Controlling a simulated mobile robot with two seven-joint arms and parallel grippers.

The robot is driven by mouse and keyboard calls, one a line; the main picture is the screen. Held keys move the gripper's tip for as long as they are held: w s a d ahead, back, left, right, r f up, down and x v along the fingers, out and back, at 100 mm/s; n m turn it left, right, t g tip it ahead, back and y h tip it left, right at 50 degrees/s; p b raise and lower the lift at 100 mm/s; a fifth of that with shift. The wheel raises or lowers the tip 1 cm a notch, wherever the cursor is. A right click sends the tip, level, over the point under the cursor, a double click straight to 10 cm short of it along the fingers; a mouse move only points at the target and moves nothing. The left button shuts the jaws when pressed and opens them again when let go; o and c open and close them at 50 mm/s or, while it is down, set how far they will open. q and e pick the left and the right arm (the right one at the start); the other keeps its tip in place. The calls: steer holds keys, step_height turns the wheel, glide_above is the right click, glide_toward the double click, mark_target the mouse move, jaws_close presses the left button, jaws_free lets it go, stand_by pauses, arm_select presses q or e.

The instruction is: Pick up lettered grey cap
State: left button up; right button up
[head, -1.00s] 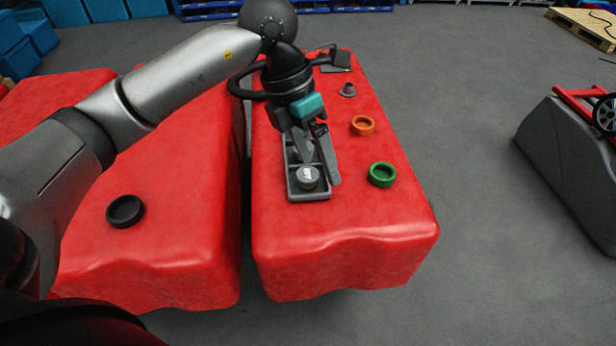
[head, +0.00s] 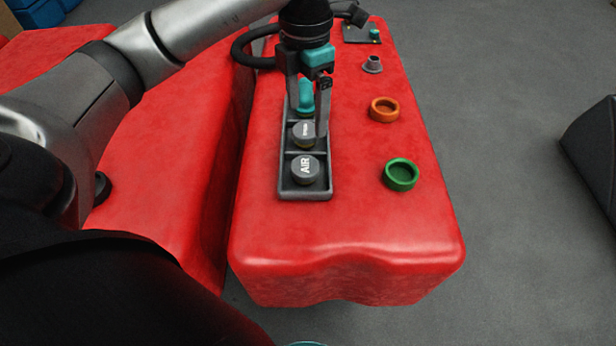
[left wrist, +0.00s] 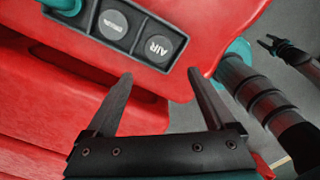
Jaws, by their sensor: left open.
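A dark tray (head: 285,190) on the right red tank holds two round grey lettered caps. The front cap (head: 306,169) reads AIR; it also shows in the left wrist view (left wrist: 158,48). The middle cap (head: 302,134) has smaller lettering I cannot read surely; it also shows in the left wrist view (left wrist: 112,24). A teal piece (head: 305,97) sits at the tray's back. My left gripper (head: 308,118) is open and empty, fingers pointing down over the tray's middle and back. In the left wrist view its fingertips (left wrist: 160,73) are apart from the caps.
A green ring (head: 401,174), an orange ring (head: 384,109) and a small grey flanged piece (head: 372,64) stand right of the tray. A black hose (head: 250,50) lies behind. The tank's front top is clear. A small forked dark tip (left wrist: 271,42), perhaps my right gripper, shows in the left wrist view.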

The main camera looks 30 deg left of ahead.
arm_select(q)
steer(key=f, duration=0.2)
steer(key=b, duration=0.2)
glide_above(305, 166)
step_height(305, 166, down, 5)
steer(key=shift+d+r, duration=0.1)
steer(key=shift+r, duration=0.1)
step_height(305, 166, down, 3)
steer(key=shift+f+b, duration=0.1)
steer(key=shift+b, duration=0.3)
steer(key=shift+f+b, duration=0.35)
steer(key=shift+f, duration=0.75)
step_height(305, 166, down, 3)
steer(key=shift+r+b, duration=0.15)
steer(key=shift+b, duration=0.4)
steer(key=shift+f, duration=0.7)
arm_select(e)
steer(key=w+a, duration=0.3)
steer(key=w, duration=0.5)
steer(key=shift+w+t, duration=0.3)
steer(key=shift+w, duration=0.1)
arm_select(q)
steer(key=c, duration=1.1)
steer(key=shift+r, duration=0.15)
